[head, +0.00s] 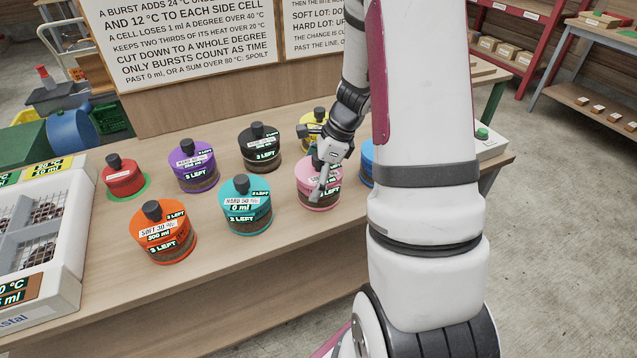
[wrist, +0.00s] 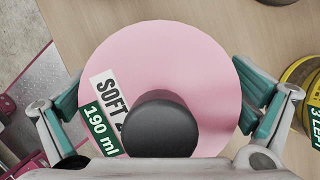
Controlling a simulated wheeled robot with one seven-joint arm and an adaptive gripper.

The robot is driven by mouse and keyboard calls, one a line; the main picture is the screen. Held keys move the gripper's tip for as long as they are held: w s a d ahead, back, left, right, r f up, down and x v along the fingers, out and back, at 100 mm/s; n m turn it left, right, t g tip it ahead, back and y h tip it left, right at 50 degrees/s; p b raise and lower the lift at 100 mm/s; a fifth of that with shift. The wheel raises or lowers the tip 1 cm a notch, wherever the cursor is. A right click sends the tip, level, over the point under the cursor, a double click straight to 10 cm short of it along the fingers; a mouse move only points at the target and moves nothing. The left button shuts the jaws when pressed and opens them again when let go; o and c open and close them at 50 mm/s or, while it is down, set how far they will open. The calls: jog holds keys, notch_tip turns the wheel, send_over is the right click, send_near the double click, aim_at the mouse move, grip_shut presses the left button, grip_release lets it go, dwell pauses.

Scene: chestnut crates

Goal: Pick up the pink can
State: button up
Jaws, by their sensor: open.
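The pink can (head: 317,190) stands upright on the wooden table, near the middle right in the head view, partly covered by my gripper. In the wrist view the pink can (wrist: 180,70) fills the middle, seen from above. Its top has a black knob and a label reading "SOFT" and "190 ml". My gripper (head: 322,178) is over the can from above. In the wrist view my gripper (wrist: 160,115) is open, with one finger on each side of the can. I cannot tell whether either finger touches it.
A teal can (head: 258,216), an orange can (head: 172,246), a purple can (head: 186,160), a black can (head: 257,165) and a red can (head: 123,184) stand to the left. A yellow can (head: 308,126) is close behind, a blue can (head: 367,174) close right. A white crate (head: 68,285) is at far left.

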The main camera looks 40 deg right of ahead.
jog(key=c, duration=1.3)
jog(key=shift+c, duration=0.5)
jog(key=shift+r, duration=0.15)
